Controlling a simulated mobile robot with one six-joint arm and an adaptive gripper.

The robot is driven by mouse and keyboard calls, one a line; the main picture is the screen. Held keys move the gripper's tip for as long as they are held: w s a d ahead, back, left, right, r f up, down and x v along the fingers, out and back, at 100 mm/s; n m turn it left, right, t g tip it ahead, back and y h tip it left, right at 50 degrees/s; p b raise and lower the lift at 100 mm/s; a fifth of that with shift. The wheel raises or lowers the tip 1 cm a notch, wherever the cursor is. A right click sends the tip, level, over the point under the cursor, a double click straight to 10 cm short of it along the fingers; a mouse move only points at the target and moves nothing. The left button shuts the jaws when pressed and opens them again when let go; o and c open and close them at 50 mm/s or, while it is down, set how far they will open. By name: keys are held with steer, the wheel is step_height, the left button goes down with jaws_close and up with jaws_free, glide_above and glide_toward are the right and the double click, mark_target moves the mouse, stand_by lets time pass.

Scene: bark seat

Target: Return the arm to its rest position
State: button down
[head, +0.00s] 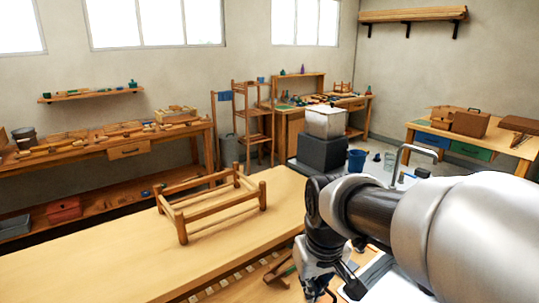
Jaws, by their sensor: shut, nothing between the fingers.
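My arm reaches in from the right side of the head view, and its silver and black links cover the lower right. My gripper (338,290) hangs at the arm's end, pointing down near the bottom edge of the view. It is shut and holds nothing. It is beside the right end of the long wooden workbench (100,265), apart from the wooden seat frame (222,203) standing on that bench. Part of the gripper's surroundings is hidden by the arm.
A side bench (130,150) with tools runs along the left wall. A white box on a dark block (322,153), a blue bucket (357,160) and a table with brown cases (470,123) stand behind. The front bench is clear around the frame.

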steer(key=s+d+m+t, duration=0.1)
steer(key=s+d, duration=0.1)
steer(key=s, duration=0.7)
steer(key=s+d+r+m+t, duration=0.1)
steer(key=s+d+m, duration=0.1)
steer(key=s, duration=0.7)
steer(key=shift+s+d+r, duration=0.25)
steer(key=shift+s+d, duration=0.1)
steer(key=shift+d, duration=0.5)
